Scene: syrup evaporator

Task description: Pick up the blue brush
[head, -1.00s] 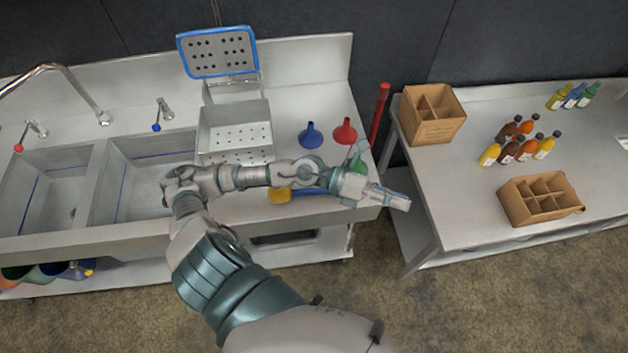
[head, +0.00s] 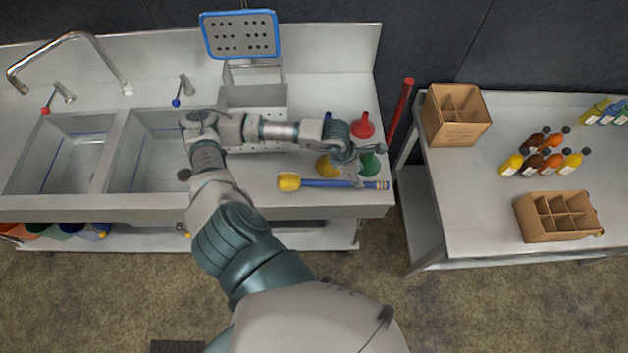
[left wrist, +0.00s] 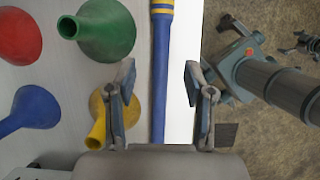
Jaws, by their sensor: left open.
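The blue brush (head: 330,183) has a blue handle with yellow bands at its right end and a yellow head at its left end. It lies along the front edge of the steel counter.
A red funnel (head: 363,126), green funnel (left wrist: 105,30), yellow funnel (left wrist: 100,112) and blue funnel (left wrist: 30,110) stand beside the brush on the counter. The sinks (head: 70,155) are left. A second table (head: 490,210) with bottles and boxes is right, across a gap.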

